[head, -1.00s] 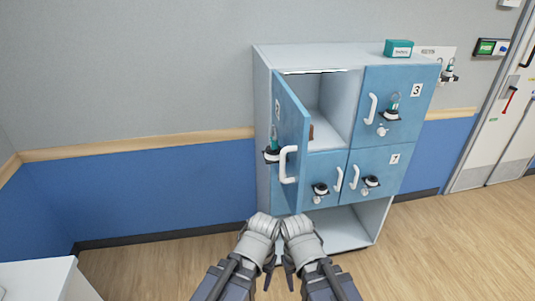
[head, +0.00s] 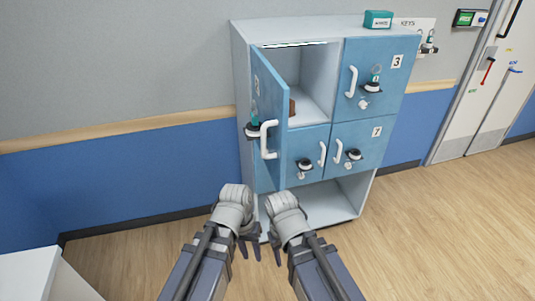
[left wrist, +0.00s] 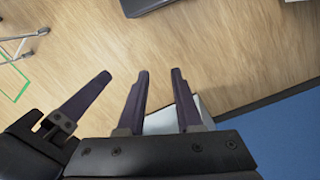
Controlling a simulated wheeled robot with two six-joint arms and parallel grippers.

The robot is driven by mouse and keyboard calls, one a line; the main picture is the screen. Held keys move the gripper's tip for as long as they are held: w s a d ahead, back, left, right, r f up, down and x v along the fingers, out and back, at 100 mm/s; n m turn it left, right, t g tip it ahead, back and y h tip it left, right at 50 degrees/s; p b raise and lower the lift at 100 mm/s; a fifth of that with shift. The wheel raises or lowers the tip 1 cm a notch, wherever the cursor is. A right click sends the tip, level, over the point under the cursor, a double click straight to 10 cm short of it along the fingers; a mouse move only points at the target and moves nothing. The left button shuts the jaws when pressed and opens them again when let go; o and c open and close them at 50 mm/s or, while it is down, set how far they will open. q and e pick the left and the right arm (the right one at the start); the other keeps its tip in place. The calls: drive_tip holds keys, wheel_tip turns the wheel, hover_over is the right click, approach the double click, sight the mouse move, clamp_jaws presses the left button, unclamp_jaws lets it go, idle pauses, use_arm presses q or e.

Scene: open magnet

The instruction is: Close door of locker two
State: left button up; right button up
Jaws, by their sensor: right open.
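The blue door of locker two (head: 271,105) stands swung open toward me at the upper left of the cabinet in the head view. It carries a white handle (head: 264,140) and a dark lock with a teal-tagged key (head: 253,122). The open compartment (head: 313,80) shows a brown object (head: 292,107), partly hidden by the door. My left gripper (head: 249,250) is open and empty, below the door and apart from it. Its two dark fingers also show apart in the left wrist view (left wrist: 159,90). My right gripper (head: 278,252) is open beside it, below the cabinet's lower doors.
Locker three (head: 385,75) and the lower doors, including seven (head: 365,140), are closed. An open shelf (head: 325,205) lies at the bottom of the cabinet. A teal box (head: 378,19) sits on top. A white surface (head: 25,275) is at lower left. The floor to the right is clear.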

use_arm(q)
drive_tip(key=w+h, duration=0.1)
drive_tip(key=w+d+n+h+b, duration=0.1)
drive_tip(key=w+h, duration=0.1)
drive_tip(key=w+h+b, duration=0.1)
drive_tip(key=shift+w+d+n+h, duration=0.2)
drive_tip(key=shift+d+n+h, duration=0.1)
drive_tip(key=shift+n, duration=0.1)
drive_tip(key=c, duration=0.3)
drive_tip(key=w+r+h, duration=0.1)
drive_tip(key=w+r+n+h+b, duration=0.1)
drive_tip(key=w+h, duration=0.1)
drive_tip(key=w+r+t+h, duration=0.1)
drive_tip(key=shift+w+a+r+n+h+b, duration=0.3)
drive_tip(key=shift+w+a+r+b, duration=0.05)
drive_tip(key=shift+w+b, duration=0.05)
clamp_jaws()
drive_tip(key=n+t+h+b, duration=0.2)
drive_tip(key=t+h+b, duration=0.1)
drive_tip(key=t+h, duration=0.3)
approach(279, 167)
drive_tip(key=shift+g+h, duration=0.4)
drive_tip(key=shift+g, duration=0.3)
drive_tip(key=x, duration=0.3)
drive_tip(key=w+x, duration=0.1)
drive_tip(key=x, duration=0.2)
drive_tip(key=shift+f, duration=0.1)
drive_tip(key=shift+d, duration=0.25)
drive_tip(key=shift+d, duration=0.15)
